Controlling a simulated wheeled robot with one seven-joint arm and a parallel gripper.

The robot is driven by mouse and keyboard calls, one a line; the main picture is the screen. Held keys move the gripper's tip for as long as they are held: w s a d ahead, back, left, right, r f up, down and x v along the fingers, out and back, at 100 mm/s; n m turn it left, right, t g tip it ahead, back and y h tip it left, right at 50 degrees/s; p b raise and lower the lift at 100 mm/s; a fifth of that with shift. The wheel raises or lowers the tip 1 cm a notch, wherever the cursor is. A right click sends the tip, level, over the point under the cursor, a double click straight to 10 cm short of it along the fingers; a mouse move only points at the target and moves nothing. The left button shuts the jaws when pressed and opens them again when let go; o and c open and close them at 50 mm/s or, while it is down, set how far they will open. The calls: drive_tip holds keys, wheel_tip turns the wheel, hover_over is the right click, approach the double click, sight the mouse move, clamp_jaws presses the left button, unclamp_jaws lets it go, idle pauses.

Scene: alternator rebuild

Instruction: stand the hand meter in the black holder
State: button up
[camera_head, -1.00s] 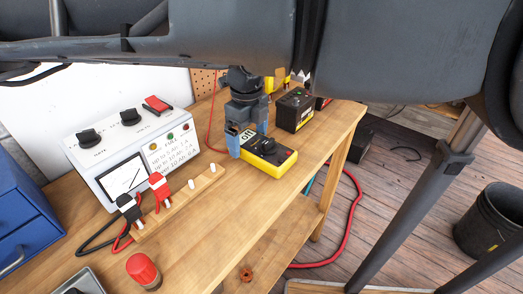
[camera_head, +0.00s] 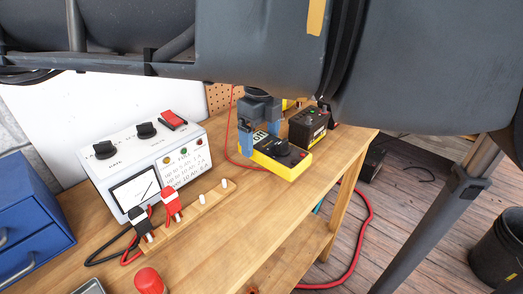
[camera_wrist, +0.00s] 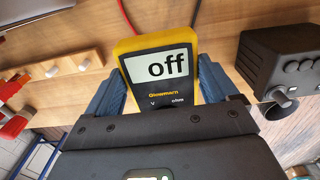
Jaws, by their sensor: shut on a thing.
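The hand meter (camera_head: 282,158) is yellow with a dark face and dial. My gripper (camera_head: 261,135) is shut on it, with one blue finger on each side. In the wrist view the meter's display reads "off" (camera_wrist: 161,66), and its lower part is hidden behind the gripper (camera_wrist: 163,92). The meter is face up over the wooden bench, right of the peg strip. I cannot tell whether it touches the bench. I cannot clearly make out the black holder in either view.
A black box with a yellow stripe (camera_head: 308,128) stands just behind the meter; a black box with round caps (camera_wrist: 280,62) shows in the wrist view. A white test unit (camera_head: 145,165), a wooden peg strip (camera_head: 212,198) and a blue drawer box (camera_head: 28,215) are at left.

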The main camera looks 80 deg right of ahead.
wheel_tip(320, 180, up, 5)
drive_tip(key=shift+r, duration=0.1)
wheel_tip(320, 180, up, 8)
drive_tip(key=p, duration=0.7)
drive_tip(key=shift+p, duration=0.4)
